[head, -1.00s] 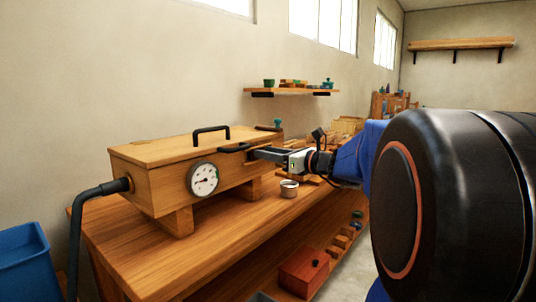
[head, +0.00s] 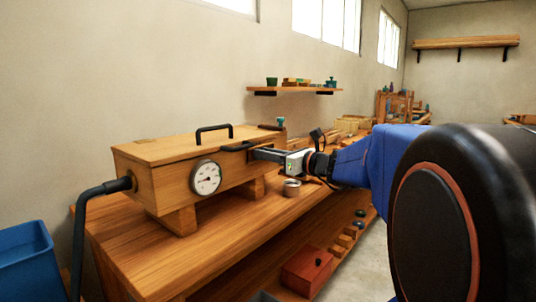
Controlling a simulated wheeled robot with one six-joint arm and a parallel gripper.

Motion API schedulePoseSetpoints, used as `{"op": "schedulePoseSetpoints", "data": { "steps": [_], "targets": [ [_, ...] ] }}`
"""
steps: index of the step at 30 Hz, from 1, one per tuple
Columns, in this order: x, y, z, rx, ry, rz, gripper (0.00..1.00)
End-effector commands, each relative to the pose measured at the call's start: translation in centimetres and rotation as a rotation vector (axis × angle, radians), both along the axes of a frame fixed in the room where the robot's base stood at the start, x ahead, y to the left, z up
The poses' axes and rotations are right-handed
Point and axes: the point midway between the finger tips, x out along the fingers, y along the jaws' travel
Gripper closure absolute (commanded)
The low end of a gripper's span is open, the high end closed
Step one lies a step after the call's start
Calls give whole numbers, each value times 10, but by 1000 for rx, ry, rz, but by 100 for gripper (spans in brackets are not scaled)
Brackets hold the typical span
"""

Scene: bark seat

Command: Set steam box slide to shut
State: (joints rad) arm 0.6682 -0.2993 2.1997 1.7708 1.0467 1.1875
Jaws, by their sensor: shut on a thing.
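The steam box (head: 165,172) is a long wooden box with a lid, raised on wooden blocks on the workbench. It has a round white dial (head: 206,177) on its front and a black handle (head: 214,129) on the lid. A black slide handle (head: 237,148) sits at the upper front edge, right of the dial. My gripper (head: 256,153) reaches in from the right, with its dark fingers shut on this handle's right end. The exact contact is small and partly hidden by the fingers. The slide's setting cannot be read.
A black hose (head: 78,225) runs from the box's left end. A small cup (head: 292,187) stands on the workbench (head: 235,226) below my gripper. A blue bin (head: 25,262) is at left, and a red box (head: 305,272) is on the lower shelf. A wall shelf (head: 293,91) hangs behind.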

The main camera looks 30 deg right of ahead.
Motion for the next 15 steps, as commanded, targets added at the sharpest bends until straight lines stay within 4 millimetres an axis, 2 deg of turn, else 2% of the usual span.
{"op": "schedulePoseSetpoints", "data": {
  "steps": [3,4,6,15],
  "targets": [
    [-1,2,0,-1,0,6,100],
    [-1,3,0,-1,0,6,79],
    [-1,2,0,-1,0,6,64],
    [-1,1,0,-1,1,4,64]
  ]
}}
